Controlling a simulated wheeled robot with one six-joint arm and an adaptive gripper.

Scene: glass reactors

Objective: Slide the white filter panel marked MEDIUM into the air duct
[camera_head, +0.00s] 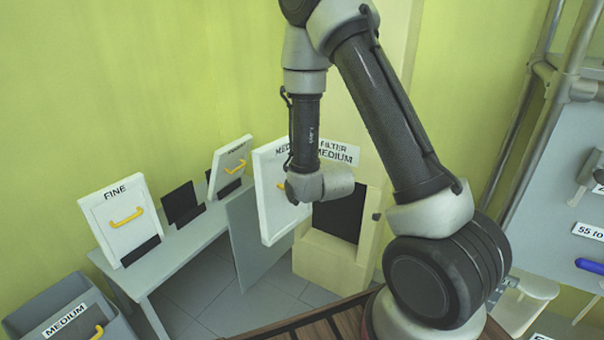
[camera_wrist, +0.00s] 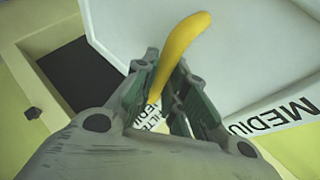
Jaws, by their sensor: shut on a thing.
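The white filter panel (camera_head: 268,215) hangs upright in front of the duct, its lettering partly hidden by my arm; I can read only "ME". My gripper (camera_wrist: 165,90) is shut on the panel's yellow handle (camera_wrist: 186,45). In the head view my wrist hides most of the fingers. The cream air duct (camera_head: 325,258) stands right of and behind the panel, with a dark opening (camera_head: 342,218) low in its front. A sign reading "FILTER MEDIUM" (camera_head: 340,153) is above the opening. The panel (camera_wrist: 245,45) appears outside the opening (camera_wrist: 85,75) in the wrist view.
A grey bench (camera_head: 180,252) at left holds a white FINE panel (camera_head: 122,220), another white panel (camera_head: 231,165) and dark holders. A grey bin (camera_head: 40,305) marked MEDIUM at lower left has a yellow handle in it. A metal-framed rack stands at right.

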